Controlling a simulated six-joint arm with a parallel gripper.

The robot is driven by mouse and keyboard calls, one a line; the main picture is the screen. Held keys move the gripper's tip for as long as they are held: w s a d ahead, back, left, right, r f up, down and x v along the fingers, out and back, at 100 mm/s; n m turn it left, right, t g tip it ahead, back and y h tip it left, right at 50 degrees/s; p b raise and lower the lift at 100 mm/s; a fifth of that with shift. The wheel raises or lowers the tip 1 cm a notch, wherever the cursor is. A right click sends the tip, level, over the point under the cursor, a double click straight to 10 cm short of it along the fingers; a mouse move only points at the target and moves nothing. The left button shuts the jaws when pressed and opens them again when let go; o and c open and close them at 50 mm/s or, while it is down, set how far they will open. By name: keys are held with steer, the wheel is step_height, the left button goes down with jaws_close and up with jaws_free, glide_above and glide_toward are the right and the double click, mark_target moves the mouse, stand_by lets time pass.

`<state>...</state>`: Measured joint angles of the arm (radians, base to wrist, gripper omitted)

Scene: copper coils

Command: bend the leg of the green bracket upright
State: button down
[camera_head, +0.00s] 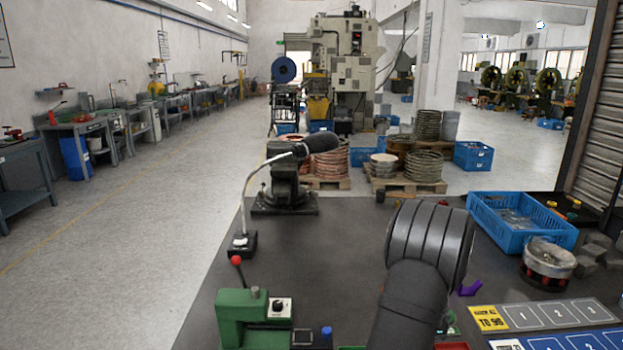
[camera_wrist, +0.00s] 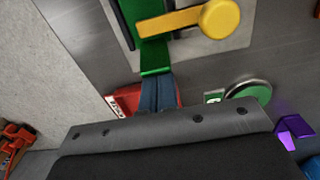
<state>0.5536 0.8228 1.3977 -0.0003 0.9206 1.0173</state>
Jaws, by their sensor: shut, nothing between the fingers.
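The green bracket (camera_wrist: 152,50) lies on a grey plate in the wrist view, under a yellow clamp bar with a round knob (camera_wrist: 220,18). A brighter green band crosses its near end; from this angle I cannot tell how far the leg is bent. My gripper (camera_wrist: 156,82) is shut and empty, its dark fingers together right at that near end. I cannot tell whether they touch it. In the head view my arm hides the fingers and most of the clamp area.
A purple bracket (camera_wrist: 293,132) lies to the right, also in the head view (camera_head: 469,289). A green lever press (camera_head: 240,315), a blue crate (camera_head: 515,238) and numbered mats (camera_head: 560,314) stand around.

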steer(key=shift+a, duration=0.8)
steer(key=shift+d, duration=0.65)
step_height(320, 180, up, 7)
stand_by(0.5)
step_height(320, 180, down, 7)
steer(key=shift+f, duration=0.1)
steer(key=shift+a, duration=0.15)
stand_by(0.5)
steer(key=shift+r, duration=0.2)
